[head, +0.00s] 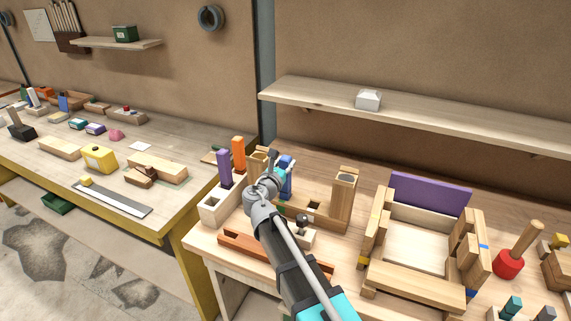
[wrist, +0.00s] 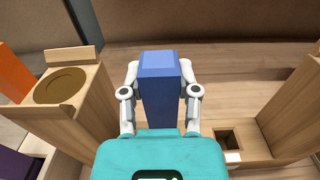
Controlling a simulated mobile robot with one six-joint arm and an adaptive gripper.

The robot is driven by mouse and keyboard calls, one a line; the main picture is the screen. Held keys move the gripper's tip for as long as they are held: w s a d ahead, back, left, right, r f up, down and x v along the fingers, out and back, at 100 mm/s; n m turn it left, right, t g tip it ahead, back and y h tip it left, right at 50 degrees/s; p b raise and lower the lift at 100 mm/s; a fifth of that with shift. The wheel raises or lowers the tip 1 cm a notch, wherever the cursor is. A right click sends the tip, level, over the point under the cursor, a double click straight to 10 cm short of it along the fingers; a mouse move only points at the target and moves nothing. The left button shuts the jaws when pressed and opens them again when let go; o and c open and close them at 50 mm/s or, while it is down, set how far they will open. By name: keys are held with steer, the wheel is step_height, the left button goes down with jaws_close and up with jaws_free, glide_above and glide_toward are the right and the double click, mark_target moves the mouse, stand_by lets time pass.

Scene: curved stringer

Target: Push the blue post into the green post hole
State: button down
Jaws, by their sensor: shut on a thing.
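The blue post (head: 287,166) is upright in my gripper (head: 277,172). In the wrist view the blue post (wrist: 160,80) stands between the two fingers of my gripper (wrist: 160,92), which are shut on its sides. A small square hole (wrist: 228,138) opens in the low wooden base to the right of the post. I cannot tell whether this is the green post hole, as no green marking shows around it. The lower end of the post is hidden behind the teal wrist housing, so I cannot see whether it is in a hole.
A wooden tower with a round recess (wrist: 62,86) is close left of my gripper; another tower (head: 345,187) stands right. An orange post (head: 238,154) and purple post (head: 224,167) stand in a pale holder (head: 212,213) at left. A wooden frame with a purple panel (head: 430,194) is farther right.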

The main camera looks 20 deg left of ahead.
steer(key=shift+f, duration=0.3)
steer(key=shift+c, duration=1.3)
jaws_free()
steer(key=shift+s+a, duration=0.15)
steer(key=shift+s, duration=1.85)
steer(key=shift+s+a, duration=0.15)
steer(key=shift+s, duration=1.85)
steer(key=shift+s+a, duration=0.15)
steer(key=shift+s, duration=1.85)
steer(key=shift+r, duration=0.2)
